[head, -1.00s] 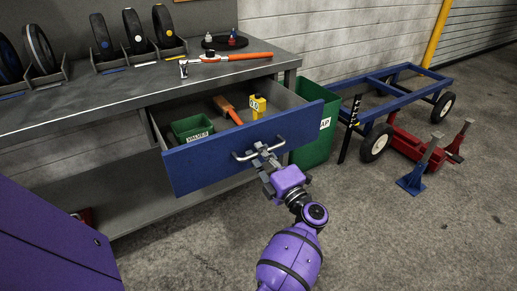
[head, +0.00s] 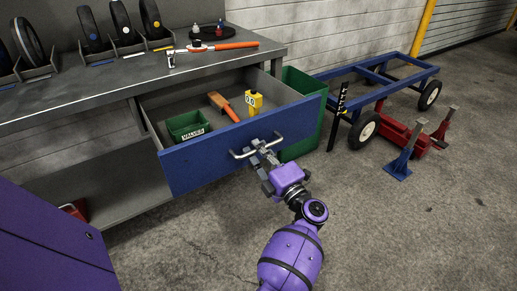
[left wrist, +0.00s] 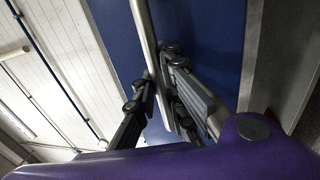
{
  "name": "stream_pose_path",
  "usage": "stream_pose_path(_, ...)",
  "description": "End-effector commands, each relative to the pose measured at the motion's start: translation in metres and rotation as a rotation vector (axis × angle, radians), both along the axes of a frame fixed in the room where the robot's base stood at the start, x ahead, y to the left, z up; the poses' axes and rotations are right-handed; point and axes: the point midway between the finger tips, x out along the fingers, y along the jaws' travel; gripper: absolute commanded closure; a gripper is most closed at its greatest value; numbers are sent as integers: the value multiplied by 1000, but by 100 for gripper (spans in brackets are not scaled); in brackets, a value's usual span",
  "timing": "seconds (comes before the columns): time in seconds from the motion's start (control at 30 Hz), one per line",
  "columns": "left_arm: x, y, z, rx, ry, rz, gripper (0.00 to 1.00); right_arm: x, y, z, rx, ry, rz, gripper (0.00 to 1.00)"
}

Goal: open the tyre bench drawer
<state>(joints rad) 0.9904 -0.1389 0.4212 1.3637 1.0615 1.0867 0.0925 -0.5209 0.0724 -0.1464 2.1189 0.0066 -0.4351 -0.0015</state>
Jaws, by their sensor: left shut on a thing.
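The tyre bench drawer (head: 215,160) has a blue front and stands out from under the grey bench top, open with its inside showing. Its metal bar handle (head: 243,154) is on the front. My left gripper (head: 262,150) is shut on the handle. In the left wrist view the fingers (left wrist: 158,92) close around the handle bar (left wrist: 148,40) in front of the blue drawer front (left wrist: 205,40). Inside the drawer are a green bin (head: 188,125), an orange-handled brush-like tool (head: 222,106) and a yellow item (head: 254,102). My right gripper is not in view.
A green scrap bin (head: 303,95) stands just right of the drawer. A blue cart frame (head: 385,75) and red jack (head: 400,135) stand further right. Floor in front is clear.

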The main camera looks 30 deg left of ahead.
Motion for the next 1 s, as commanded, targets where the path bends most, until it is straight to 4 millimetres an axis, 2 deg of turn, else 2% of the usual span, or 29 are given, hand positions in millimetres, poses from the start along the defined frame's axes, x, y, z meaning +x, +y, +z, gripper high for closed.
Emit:
stream_pose_path(0.03, 0, -1, 0, -1, 0, -1, 100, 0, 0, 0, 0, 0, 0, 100)
stream_pose_path(0.07, 0, -1, 0, -1, 0, -1, 89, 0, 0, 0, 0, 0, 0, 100)
stream_pose_path(0.2, 0, 0, 0, -1, 0, -1, 71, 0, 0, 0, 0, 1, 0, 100)
stream_pose_path(0.5, 0, -1, 0, -1, 1, -1, 70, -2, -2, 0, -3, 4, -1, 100)
stream_pose_path(0.63, -3, -9, -3, -2, 1, -2, 70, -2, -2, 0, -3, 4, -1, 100)
stream_pose_path(0.77, -12, -29, -7, -4, 2, -2, 70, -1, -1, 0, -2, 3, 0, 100)
stream_pose_path(1.0, -31, -76, -17, -3, 2, -3, 70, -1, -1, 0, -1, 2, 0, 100)
